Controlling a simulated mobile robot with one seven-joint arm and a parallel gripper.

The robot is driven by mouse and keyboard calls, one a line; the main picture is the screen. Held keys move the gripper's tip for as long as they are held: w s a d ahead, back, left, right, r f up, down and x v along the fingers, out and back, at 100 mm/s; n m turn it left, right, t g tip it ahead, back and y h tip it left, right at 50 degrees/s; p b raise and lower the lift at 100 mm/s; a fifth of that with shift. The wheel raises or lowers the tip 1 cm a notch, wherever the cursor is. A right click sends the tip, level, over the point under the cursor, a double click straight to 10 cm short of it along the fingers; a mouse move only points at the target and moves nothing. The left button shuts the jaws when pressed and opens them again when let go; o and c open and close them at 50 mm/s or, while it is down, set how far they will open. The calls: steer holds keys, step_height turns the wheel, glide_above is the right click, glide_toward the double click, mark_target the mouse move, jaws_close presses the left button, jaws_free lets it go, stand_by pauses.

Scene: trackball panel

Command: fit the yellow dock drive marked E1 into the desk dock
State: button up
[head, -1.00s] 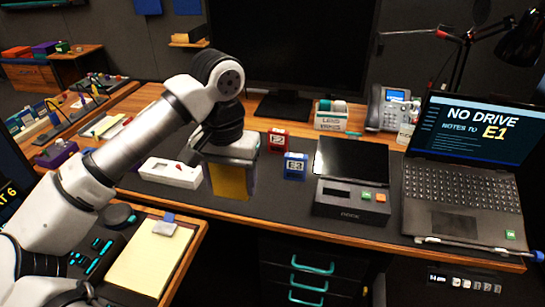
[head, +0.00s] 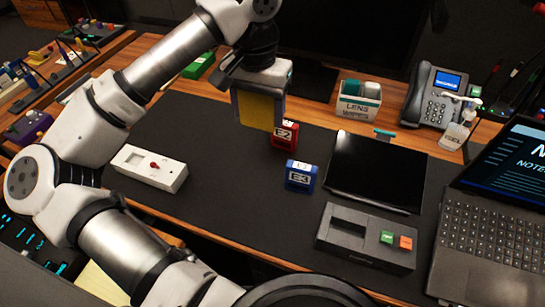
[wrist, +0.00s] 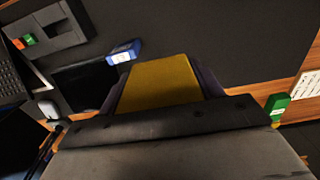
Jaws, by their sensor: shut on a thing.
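The dock also shows at the upper left of the wrist view (wrist: 65,38). The drive is well apart from it.
A red drive marked E2 (head: 284,135) and a blue drive marked E3 (head: 300,177) stand between gripper and dock. A black flat panel (head: 378,172) lies behind the dock, a laptop (head: 480,225) to its right. A white box (head: 150,168) lies left. The mat's middle is clear.

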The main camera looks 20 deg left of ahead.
steer(key=shift+w+f, duration=0.1)
steer(key=shift+f, duration=0.25)
step_height(320, 180, down, 18)
steer(key=p, duration=0.3)
steer(key=shift+f, duration=0.6)
steer(key=shift+f+b, duration=0.2)
steer(key=shift+b, duration=0.1)
steer(key=o, duration=0.7)
steer(key=shift+r, duration=0.1)
steer(key=shift+o, duration=0.2)
steer(key=shift+r, duration=0.1)
